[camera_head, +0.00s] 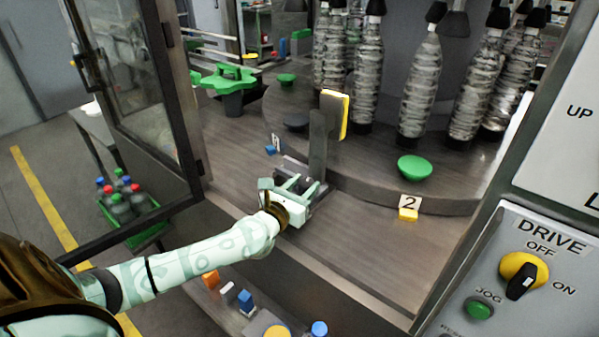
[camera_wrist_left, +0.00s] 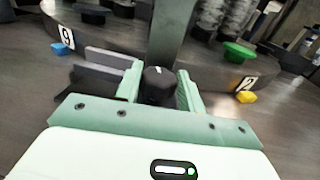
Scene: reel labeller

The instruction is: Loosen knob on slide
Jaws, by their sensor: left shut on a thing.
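My left gripper (camera_head: 291,186) reaches in from the left, low over the machine deck, at the slide in front of the round table. In the left wrist view its two green fingers (camera_wrist_left: 161,92) stand on either side of a black knob (camera_wrist_left: 158,84) and are shut on it. The slide (camera_wrist_left: 110,62) shows as grey blocks to the left of the knob. A grey upright post (camera_head: 318,145) with a yellow-edged pad (camera_head: 337,112) rises just behind the gripper. In the head view the gripper hides the knob. My right gripper is not in view.
Several clear bottles (camera_head: 418,88) stand on the round table behind. A green dome (camera_head: 414,168) and a yellow block with label 2 (camera_head: 408,214) are at right. An open framed door (camera_head: 135,110) stands left. The drive panel (camera_head: 510,275) is at lower right. The front deck is clear.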

